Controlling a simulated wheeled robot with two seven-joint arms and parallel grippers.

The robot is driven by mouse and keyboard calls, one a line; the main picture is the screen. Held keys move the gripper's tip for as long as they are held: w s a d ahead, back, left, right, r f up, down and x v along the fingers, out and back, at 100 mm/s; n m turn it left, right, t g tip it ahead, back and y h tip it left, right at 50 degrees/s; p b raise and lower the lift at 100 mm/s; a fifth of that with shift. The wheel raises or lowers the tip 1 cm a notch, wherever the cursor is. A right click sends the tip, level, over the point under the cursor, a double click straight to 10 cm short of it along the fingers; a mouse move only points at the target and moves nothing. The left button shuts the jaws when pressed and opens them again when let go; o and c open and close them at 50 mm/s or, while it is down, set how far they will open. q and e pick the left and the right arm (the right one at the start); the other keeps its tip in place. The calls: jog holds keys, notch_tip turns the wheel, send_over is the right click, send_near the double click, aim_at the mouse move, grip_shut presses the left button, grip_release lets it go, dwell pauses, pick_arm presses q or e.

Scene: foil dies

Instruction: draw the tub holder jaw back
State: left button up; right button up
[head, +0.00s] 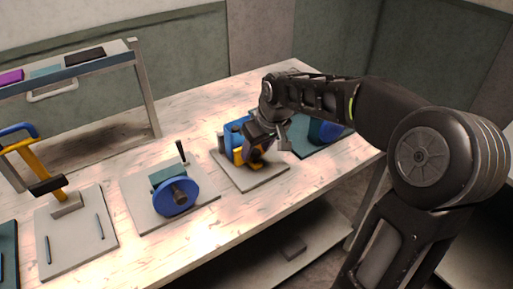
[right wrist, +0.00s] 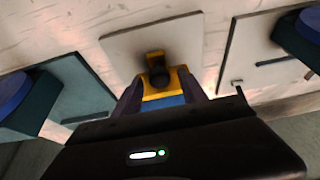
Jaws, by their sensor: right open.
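A blue and yellow device (head: 235,129), probably the tub holder, stands on a grey base plate (head: 262,179) at the middle right of the bench. In the right wrist view its yellow part (right wrist: 181,79) carries a dark round knob (right wrist: 158,77), with a blue part below. My right gripper (head: 258,144) is right over the device, its fingers open. In the wrist view the fingers (right wrist: 160,97) stand on either side of the yellow and blue parts; I cannot tell whether they touch. The gripper hides part of the device in the head view. My left gripper is not in view.
A blue wheel fixture (head: 175,196) with an upright dark handle stands to the left. A yellow press with a blue handle (head: 18,129) is farther left. Another blue-wheeled fixture (head: 324,132) is just right of my gripper. A raised shelf (head: 100,58) stands behind.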

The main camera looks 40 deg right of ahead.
jog(key=shift+f, duration=0.1)
jog(key=shift+c, duration=0.3)
grip_shut()
dwell(1.1)
